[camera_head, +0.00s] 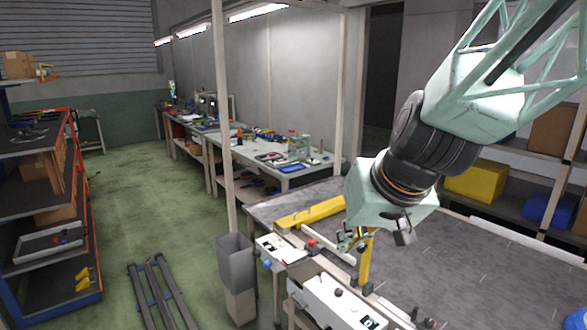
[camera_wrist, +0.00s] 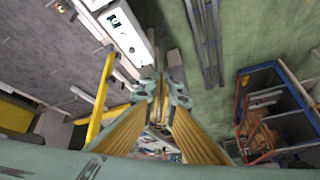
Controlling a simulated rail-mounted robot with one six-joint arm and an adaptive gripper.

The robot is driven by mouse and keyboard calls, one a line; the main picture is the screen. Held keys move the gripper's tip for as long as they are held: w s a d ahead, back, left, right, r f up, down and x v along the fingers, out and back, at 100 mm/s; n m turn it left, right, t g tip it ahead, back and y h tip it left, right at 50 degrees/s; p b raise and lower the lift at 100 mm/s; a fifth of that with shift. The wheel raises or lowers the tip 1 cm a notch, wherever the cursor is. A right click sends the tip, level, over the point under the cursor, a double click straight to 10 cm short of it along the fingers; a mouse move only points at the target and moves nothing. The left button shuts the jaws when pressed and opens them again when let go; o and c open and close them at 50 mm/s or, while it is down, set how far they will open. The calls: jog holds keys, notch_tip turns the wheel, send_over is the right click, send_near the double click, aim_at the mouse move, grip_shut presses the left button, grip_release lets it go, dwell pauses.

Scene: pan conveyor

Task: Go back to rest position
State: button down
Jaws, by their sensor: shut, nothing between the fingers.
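My gripper (camera_head: 350,240) hangs in the right half of the head view, at the end of my pale green arm. It is above the near left edge of the grey work table (camera_head: 440,250), close to a yellow post. In the wrist view my gripper (camera_wrist: 162,88) points away from the camera, its fingertips together. It is shut and I see nothing between the fingers.
White control boxes (camera_head: 340,302) line the table's near edge, beside a yellow bar (camera_head: 310,213). A grey bin (camera_head: 237,262) stands left of them. Metal rails (camera_head: 160,292) lie on the green floor. A shelf rack (camera_head: 45,200) stands at far left.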

jog(key=s+d+r, duration=0.1)
jog(key=s+d, duration=0.2)
jog(key=s, duration=0.7)
jog(key=s+d+r+g+h, duration=0.1)
jog(key=s+d+r, duration=0.1)
jog(key=s, duration=0.7)
jog(key=s+d+r+m+g+h, duration=0.1)
jog(key=s+d, duration=0.3)
jog(key=s, duration=0.6)
jog(key=shift+s+d+r, duration=0.3)
jog(key=shift+r, duration=0.25)
jog(key=c, duration=3.4)
grip_release()
